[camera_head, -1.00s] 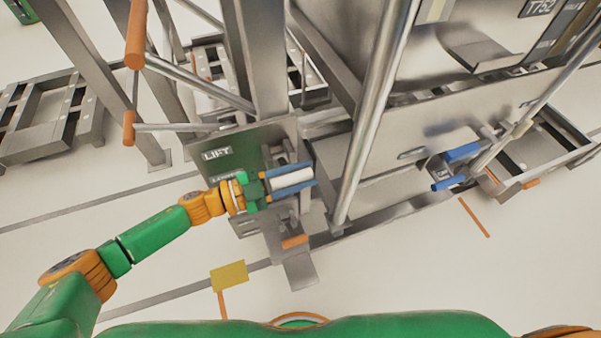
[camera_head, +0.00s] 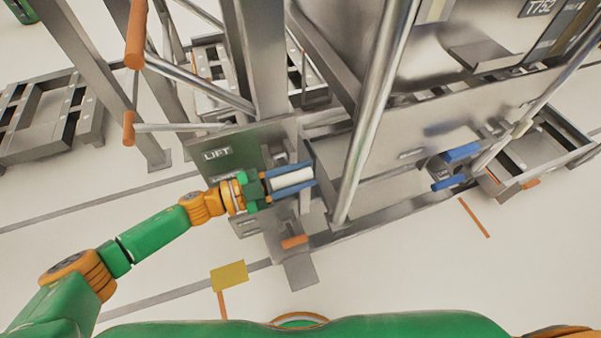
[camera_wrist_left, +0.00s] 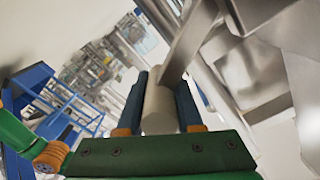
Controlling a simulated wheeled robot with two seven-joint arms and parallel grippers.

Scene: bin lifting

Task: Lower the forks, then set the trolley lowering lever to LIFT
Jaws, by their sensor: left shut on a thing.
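My left gripper (camera_head: 290,179) has its two blue fingers on either side of a pale cylindrical lever handle (camera_head: 292,180). It is shut on this handle, which also shows between the fingers in the left wrist view (camera_wrist_left: 159,108). The handle sits at the trolley's control plate (camera_head: 240,150), a green-grey panel with a LIFT label (camera_head: 217,154) above the gripper. A lower label is partly hidden by my gripper. The forks cannot be clearly made out. My right gripper is not in view.
An orange-tipped pedal (camera_head: 295,242) is below the lever. Two orange-gripped handles (camera_head: 136,35) stick out at the upper left. A steel post (camera_head: 372,120) stands right of my gripper. Blue-gripped parts (camera_head: 461,152) are at the right. The floor in front is mostly clear.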

